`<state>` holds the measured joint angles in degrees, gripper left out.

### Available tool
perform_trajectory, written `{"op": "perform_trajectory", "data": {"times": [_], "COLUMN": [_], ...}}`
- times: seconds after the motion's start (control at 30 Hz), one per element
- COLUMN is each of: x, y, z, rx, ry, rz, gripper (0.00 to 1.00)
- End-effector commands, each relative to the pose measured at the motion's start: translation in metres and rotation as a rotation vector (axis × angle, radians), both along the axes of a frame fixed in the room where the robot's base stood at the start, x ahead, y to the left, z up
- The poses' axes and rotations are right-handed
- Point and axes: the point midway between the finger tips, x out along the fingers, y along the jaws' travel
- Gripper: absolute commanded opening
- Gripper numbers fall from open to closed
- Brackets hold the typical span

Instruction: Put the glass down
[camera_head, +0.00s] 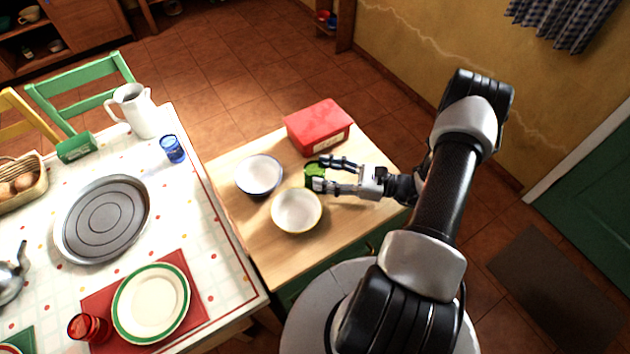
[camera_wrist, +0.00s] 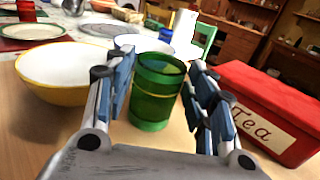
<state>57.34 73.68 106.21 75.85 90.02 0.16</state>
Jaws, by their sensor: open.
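A green glass (camera_wrist: 157,95) with a yellow band stands upright on the wooden counter (camera_head: 340,225), between the two fingers in the wrist view. In the head view the glass (camera_head: 316,170) shows only in part, behind my gripper (camera_head: 318,174). My gripper (camera_wrist: 160,100) is open, with one finger on each side of the glass. In the wrist view a gap shows beside the right finger; whether the left finger touches the glass, I cannot tell.
A yellow-rimmed white bowl (camera_head: 297,211) and a blue-rimmed bowl (camera_head: 259,174) stand close by. A red tea box (camera_head: 318,126) is on the other side. A table (camera_head: 205,235) at left holds a blue glass (camera_head: 172,149), plate (camera_head: 151,303), tray (camera_head: 103,219) and pitcher (camera_head: 136,110).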

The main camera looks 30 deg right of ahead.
Motion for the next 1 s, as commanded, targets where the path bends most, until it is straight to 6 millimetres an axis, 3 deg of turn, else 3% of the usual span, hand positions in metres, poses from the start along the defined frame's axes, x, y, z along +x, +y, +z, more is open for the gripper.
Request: {"op": "perform_trajectory", "data": {"times": [0.2,0.47,1.0], "x": [0.02,0.022,0.022], "y": [0.021,0.023,0.022], "z": [-0.001,0.0,0.001], "rx": [-0.001,-0.001,-0.001], "ry": [-0.001,-0.001,-0.001], "rz": [0.003,0.0,0.0], "gripper": [0.5,0.5,0.15]}}
